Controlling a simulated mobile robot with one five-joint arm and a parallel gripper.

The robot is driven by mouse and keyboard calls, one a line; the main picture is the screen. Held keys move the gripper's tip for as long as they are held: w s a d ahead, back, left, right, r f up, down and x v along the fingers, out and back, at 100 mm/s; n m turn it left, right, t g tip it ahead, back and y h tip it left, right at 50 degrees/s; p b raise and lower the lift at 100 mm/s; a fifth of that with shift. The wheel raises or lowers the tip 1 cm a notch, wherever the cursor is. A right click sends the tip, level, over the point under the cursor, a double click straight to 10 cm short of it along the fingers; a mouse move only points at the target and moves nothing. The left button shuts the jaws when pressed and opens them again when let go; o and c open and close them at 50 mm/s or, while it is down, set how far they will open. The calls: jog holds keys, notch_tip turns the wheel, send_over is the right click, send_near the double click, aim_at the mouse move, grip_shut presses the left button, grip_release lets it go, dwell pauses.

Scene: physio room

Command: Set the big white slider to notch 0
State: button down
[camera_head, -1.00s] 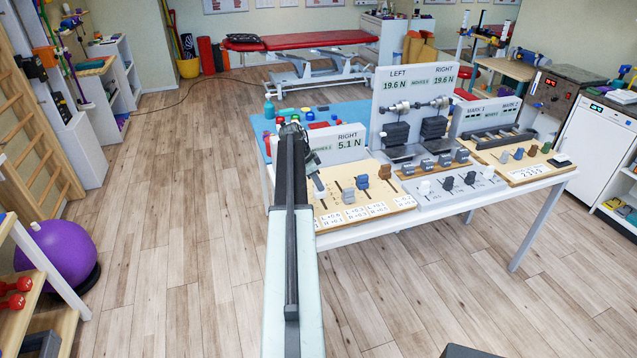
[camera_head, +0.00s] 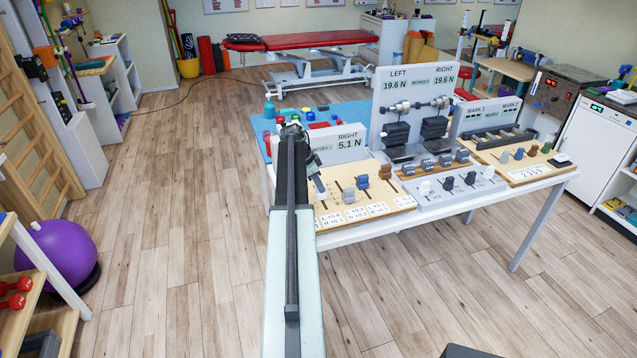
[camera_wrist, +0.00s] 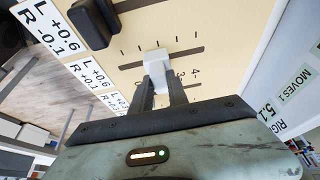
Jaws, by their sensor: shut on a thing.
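A white slider knob (camera_wrist: 156,60) stands on a cream board in the wrist view, in a dark slot with tick marks beside it. My gripper (camera_wrist: 161,82) has its two dark fingers closed on the knob. Figures that look like 3 and 4 are printed right of the knob; its exact notch I cannot tell.
A dark knob (camera_wrist: 93,22) is close by at upper left in the wrist view. Grey (camera_head: 349,195), blue (camera_head: 363,181) and brown (camera_head: 385,172) knobs stand on the board's right part. A display (camera_head: 338,144) reading RIGHT 5.1 N stands behind. A grey panel (camera_head: 460,198) adjoins at right.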

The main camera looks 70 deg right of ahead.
jog(key=s+a, duration=0.1)
jog(key=a, duration=0.1)
jog(key=s+a, duration=0.2)
jog(key=shift+s+a, duration=0.25)
jog(key=shift+s, duration=0.05)
jog(key=c, duration=1.3)
grip_release()
jog(key=shift+w+r+p, duration=0.1)
jog(key=shift+r+p, duration=0.35)
jog(key=p+v, duration=0.6)
jog(key=v, duration=0.1)
jog(key=shift+f, duration=0.1)
